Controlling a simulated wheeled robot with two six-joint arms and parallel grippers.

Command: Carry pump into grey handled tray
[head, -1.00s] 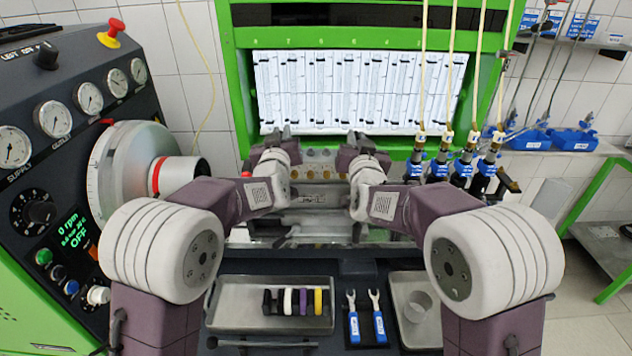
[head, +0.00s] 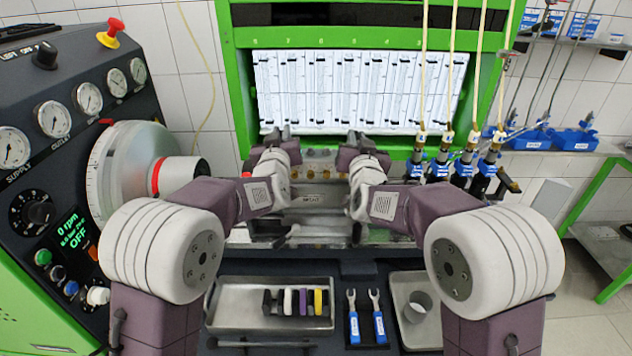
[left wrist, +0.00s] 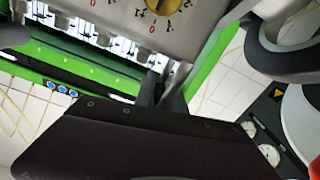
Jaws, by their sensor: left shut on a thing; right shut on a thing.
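The pump (head: 318,190) is a grey metal block with a row of brass fittings on its top, between my two arms in the middle of the head view. Part of a grey body with a yellow round fitting and numerals, seemingly the pump, shows at the top of the left wrist view (left wrist: 130,18). My left gripper (head: 281,134) is shut at the pump's left end, my right gripper (head: 357,140) at its right end. Their contact with it is mostly hidden by the wrists. I cannot make out a grey handled tray for certain.
In front, a metal tray (head: 235,318) holds coloured rings, beside two blue-handled wrenches (head: 366,325) and a second metal tray (head: 405,280) with a cup. A gauge console (head: 60,160) stands left. Blue injectors (head: 465,165) hang right. A green-framed bench with white measuring tubes (head: 360,90) stands behind.

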